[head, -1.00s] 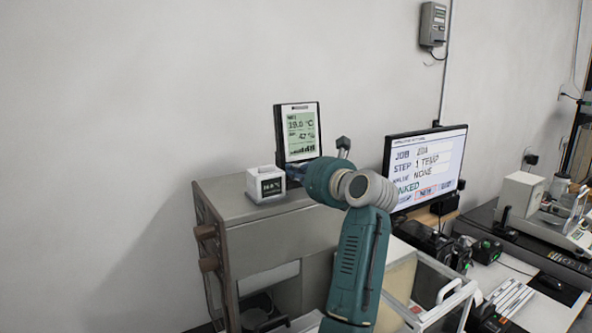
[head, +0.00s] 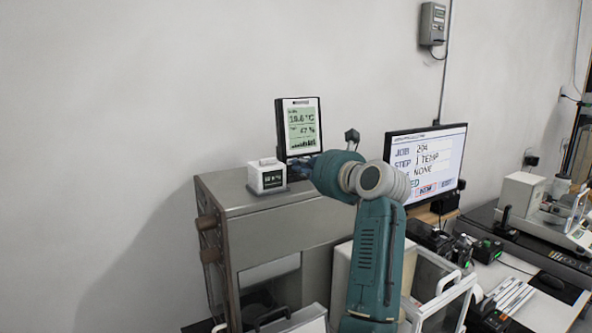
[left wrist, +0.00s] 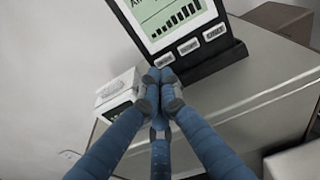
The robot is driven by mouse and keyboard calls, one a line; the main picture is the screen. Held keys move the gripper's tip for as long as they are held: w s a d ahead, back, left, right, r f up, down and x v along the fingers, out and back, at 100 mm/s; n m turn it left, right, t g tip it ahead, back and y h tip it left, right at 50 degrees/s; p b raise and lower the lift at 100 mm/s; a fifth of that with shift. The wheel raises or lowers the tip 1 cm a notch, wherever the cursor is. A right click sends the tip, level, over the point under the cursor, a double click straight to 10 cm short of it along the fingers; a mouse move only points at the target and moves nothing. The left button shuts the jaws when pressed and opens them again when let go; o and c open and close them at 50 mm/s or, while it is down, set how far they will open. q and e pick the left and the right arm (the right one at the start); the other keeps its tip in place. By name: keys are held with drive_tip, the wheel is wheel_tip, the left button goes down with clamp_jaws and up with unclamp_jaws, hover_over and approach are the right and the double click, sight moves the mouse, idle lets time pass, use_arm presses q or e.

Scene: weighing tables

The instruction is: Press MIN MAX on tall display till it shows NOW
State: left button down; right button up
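The tall display (head: 300,128) stands upright on the grey cabinet. Its screen reads about 18.6 °C and 47 %; the small label above is too blurred to read. In the left wrist view the lower part of the tall display (left wrist: 172,22) shows three buttons: left (left wrist: 164,60), middle (left wrist: 188,47) and right (left wrist: 215,31). Their lettering is not clearly legible. My left gripper (left wrist: 160,78) has its blue fingers together and empty, tips just below the left button; I cannot tell whether they touch. In the head view my wrist mostly hides it. My right gripper is out of view.
A small white cube display (head: 266,176) sits left of the tall one on the grey cabinet (head: 225,195), close to my fingers. A monitor (head: 428,160) stands to the right, behind my arm. Balances and other instruments fill the right-hand table.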

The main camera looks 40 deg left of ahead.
use_arm(q)
drive_tip(key=b+v, duration=0.3)
drive_tip(key=v, duration=0.7)
drive_tip(key=shift+r, duration=0.2)
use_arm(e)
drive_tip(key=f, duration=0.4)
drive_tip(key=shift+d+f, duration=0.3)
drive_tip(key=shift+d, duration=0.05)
use_arm(q)
drive_tip(key=shift+d, duration=0.2)
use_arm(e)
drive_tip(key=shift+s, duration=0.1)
use_arm(q)
drive_tip(key=shift+w, duration=0.1)
